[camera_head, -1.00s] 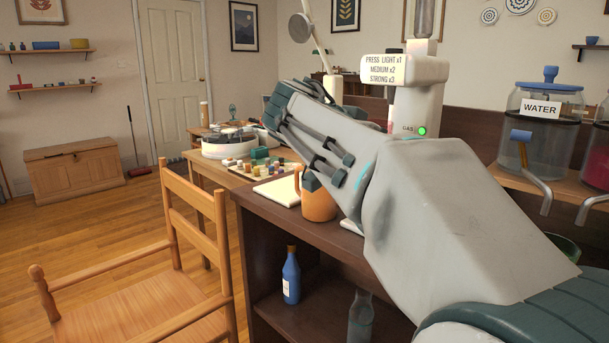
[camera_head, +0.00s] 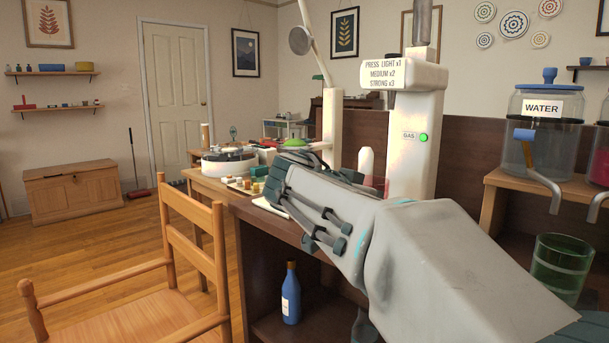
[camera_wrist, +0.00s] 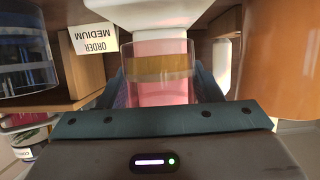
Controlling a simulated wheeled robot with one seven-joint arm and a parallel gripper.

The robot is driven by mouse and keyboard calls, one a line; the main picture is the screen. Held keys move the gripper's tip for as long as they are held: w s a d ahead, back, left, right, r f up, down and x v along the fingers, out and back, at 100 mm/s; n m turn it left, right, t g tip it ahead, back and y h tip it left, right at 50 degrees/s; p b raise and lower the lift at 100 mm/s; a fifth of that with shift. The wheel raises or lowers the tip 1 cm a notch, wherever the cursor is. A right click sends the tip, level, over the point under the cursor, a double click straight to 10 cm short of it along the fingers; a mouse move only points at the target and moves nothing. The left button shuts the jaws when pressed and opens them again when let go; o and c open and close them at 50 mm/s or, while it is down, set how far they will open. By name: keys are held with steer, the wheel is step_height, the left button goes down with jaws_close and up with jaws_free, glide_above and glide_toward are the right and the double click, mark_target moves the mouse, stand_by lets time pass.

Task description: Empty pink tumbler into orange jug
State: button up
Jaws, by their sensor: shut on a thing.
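In the wrist view a clear pink tumbler (camera_wrist: 162,88) with an amber band stands between the fingers of my gripper (camera_wrist: 160,94), which is shut on it. Whether its pink look is liquid or tinted wall I cannot tell. The orange jug (camera_wrist: 278,60) fills the right side of the wrist view, close beside the gripper and apart from the tumbler. The wrist picture is upside down.
A white dispenser (camera_head: 416,140) with a green light stands behind my arm. A water jar (camera_head: 541,125) and a green glass (camera_head: 561,265) are at the right. A wooden chair (camera_head: 195,240) is at the left, with a blue bottle (camera_head: 291,293) on the lower shelf. An order card (camera_wrist: 88,38) shows in the wrist view.

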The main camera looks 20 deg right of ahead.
steer(key=shift+w+a+r+n+g+p, duration=0.1)
steer(key=shift+w+r+n+g+p, duration=0.25)
steer(key=shift+p, duration=0.8)
steer(key=shift+w+a+r+n+g+p, duration=0.15)
steer(key=shift+r+p, duration=0.3)
steer(key=shift+p, duration=0.7)
steer(key=shift+n+g+h, duration=0.3)
steer(key=shift+n+g, duration=0.1)
steer(key=shift+n, duration=0.4)
steer(key=r+p, duration=0.2)
steer(key=p, duration=0.2)
steer(key=w+r+p, duration=0.1)
steer(key=r+p, duration=0.1)
steer(key=p, duration=0.3)
steer(key=shift+a+r, duration=0.15)
steer(key=shift+r, duration=0.1)
steer(key=shift+w+r+p, duration=0.15)
steer(key=shift+w+p, duration=0.05)
steer(key=shift+p, duration=0.6)
steer(key=r+n+g+p, duration=0.1)
steer(key=p, duration=0.5)
steer(key=w+n+h+p, duration=0.1)
steer(key=n+p, duration=0.1)
steer(key=p, duration=0.4)
steer(key=w+a+r+n+g+h+p, duration=0.1)
steer(key=n+p, duration=0.1)
steer(key=p, duration=0.4)
steer(key=shift+w+r+g+p, duration=0.1)
steer(key=shift+r+g+p, duration=0.2)
steer(key=shift+r, duration=0.05)
